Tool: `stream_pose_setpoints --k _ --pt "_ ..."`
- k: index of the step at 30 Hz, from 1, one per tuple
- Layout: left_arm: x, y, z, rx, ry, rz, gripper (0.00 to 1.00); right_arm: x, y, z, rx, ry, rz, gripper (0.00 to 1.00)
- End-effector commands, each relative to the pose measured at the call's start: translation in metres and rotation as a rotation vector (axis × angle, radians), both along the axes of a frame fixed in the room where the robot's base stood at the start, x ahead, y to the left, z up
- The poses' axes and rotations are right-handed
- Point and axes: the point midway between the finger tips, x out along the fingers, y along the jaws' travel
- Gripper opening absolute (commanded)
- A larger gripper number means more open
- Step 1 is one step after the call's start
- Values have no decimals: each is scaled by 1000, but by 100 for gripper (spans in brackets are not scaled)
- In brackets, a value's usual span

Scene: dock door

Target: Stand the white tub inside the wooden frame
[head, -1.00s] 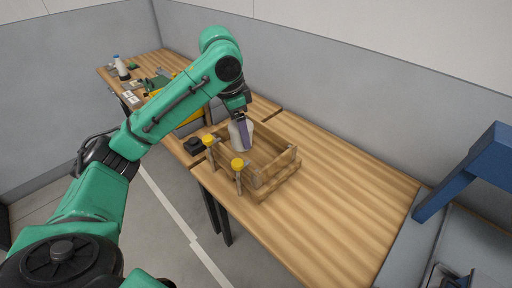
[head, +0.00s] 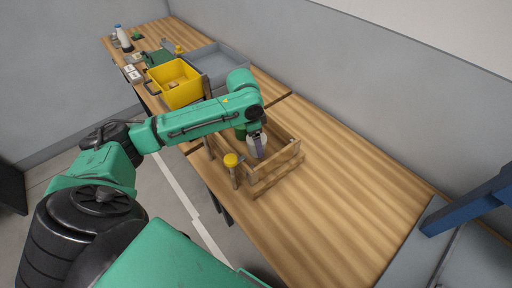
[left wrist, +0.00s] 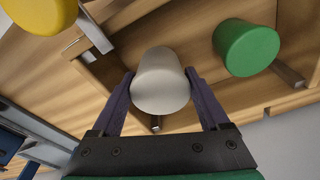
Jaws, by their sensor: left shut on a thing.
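The white tub (head: 257,147) is between the fingers of my left gripper (head: 258,150), which is shut on it. The left wrist view also shows the tub (left wrist: 160,82) between the purple fingers of the gripper (left wrist: 160,85). The wooden frame (head: 278,178) stands on the bench, and the tub is within its outline in the head view. I cannot tell whether the tub's base touches the bottom. My right gripper is not in view.
A yellow bin (head: 175,84) and a grey tray (head: 218,62) stand farther back. The bench (head: 345,190) right of the frame is clear.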

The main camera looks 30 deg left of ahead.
Motion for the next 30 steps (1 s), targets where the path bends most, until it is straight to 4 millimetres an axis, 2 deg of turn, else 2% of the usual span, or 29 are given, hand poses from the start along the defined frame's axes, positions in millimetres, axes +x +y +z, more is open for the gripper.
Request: stream_pose_setpoints --k 3,6,14,15,16,25,28,30 --pt "-1 0 -24 0 4 0 15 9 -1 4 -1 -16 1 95" --pt "-1 0 -36 1 1 0 15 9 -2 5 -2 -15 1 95" --pt "-1 0 -38 0 1 -1 15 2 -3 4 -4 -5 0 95" --pt "-1 0 -39 0 1 -1 90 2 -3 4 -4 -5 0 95" --pt "-1 0 -39 0 1 -1 100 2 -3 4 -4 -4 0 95" --pt "0 0 -34 1 -1 0 100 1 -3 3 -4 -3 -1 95" --pt "-1 2 -20 0 -2 -1 100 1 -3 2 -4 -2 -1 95" --pt "-4 4 -4 1 -4 -2 100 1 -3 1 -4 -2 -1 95"
